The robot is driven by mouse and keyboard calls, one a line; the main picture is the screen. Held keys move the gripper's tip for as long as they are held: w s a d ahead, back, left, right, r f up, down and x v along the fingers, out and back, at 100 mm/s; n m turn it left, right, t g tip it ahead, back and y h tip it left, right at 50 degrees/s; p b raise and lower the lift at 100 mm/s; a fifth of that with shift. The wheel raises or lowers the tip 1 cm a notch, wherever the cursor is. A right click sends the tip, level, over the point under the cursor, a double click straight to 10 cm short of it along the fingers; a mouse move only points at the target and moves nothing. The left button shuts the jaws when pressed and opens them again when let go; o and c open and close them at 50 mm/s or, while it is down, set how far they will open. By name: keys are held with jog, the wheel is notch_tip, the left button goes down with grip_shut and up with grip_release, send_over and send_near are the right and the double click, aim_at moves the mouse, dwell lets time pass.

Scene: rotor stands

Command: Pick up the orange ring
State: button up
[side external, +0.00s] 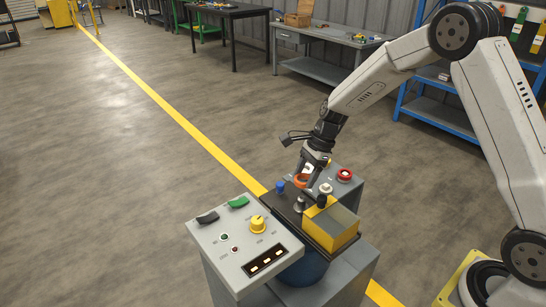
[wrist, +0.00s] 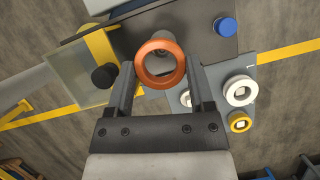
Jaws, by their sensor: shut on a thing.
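The orange ring (wrist: 160,84) is between the two fingertips of my gripper (wrist: 160,72) in the wrist view, one finger on each side of it. My gripper is shut on it. The ring's open centre faces the wrist camera, and a grey cylindrical part (wrist: 160,45) shows behind its far edge. In the side external view, the orange ring (side external: 300,181) shows small below my gripper (side external: 306,173), over the dark stand top (side external: 284,203). I cannot tell whether it touches the stand.
A blue knob (side external: 280,187), a grey post (side external: 299,204), a black knob (side external: 322,201) and a yellow box (side external: 331,228) stand close by. A control panel (side external: 245,243) is in front. Open floor lies left.

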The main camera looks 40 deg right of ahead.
jog(key=shift+r, duration=0.6)
send_over(325, 185)
jog(key=d, duration=0.1)
jog(key=f, duration=0.1)
jog(key=shift+s+f, duration=0.15)
jog(key=shift+f, duration=0.05)
jog(key=shift+f, duration=0.15)
jog(key=shift+f, duration=2.35)
jog(key=shift+f, duration=2.1)
dwell(1.9)
